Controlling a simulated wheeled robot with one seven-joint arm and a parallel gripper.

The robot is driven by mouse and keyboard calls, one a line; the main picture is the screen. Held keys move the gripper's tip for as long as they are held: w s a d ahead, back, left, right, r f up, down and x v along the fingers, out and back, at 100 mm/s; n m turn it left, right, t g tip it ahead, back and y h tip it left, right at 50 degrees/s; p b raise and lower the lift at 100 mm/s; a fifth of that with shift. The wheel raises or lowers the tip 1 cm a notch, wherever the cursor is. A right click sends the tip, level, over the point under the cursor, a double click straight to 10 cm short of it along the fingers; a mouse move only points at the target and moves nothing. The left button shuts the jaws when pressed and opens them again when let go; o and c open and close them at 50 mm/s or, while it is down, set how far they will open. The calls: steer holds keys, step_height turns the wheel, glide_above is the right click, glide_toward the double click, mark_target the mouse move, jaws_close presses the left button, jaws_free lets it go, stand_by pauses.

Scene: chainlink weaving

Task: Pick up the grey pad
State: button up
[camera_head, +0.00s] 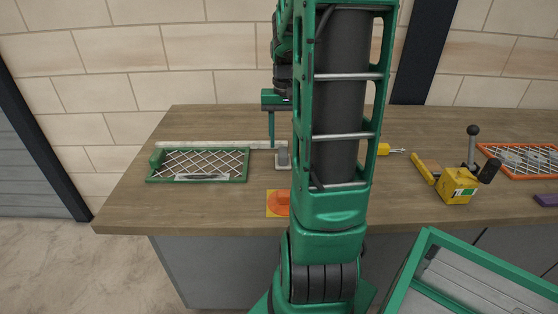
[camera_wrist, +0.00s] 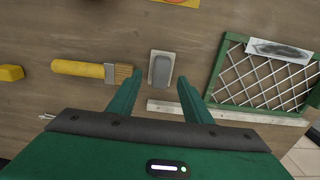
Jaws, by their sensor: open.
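The grey pad (camera_wrist: 161,70) is a small rounded grey block on a pale rectangular base. In the head view the pad (camera_head: 283,157) stands on the wooden bench, just left of my arm. My gripper (camera_wrist: 158,77) is open and points down, with its green fingers on either side of the pad in the wrist view. In the head view one finger of my gripper (camera_head: 272,146) shows close to the pad; my arm hides the rest. I see no contact between the fingers and the pad, and their height above the bench is hard to tell.
A green frame with wire mesh (camera_wrist: 265,75) and a pale strip (camera_wrist: 225,114) lie near the pad. A yellow-handled brush (camera_wrist: 90,70) lies on its other side. An orange disc on a yellow square (camera_head: 278,204) is near the front edge. A yellow tool (camera_head: 458,186) stands right.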

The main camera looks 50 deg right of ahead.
mark_target(283, 151)
steer(key=shift+w+f, duration=0.2)
steer(key=shift+f, duration=2.5)
steer(key=c, duration=0.8)
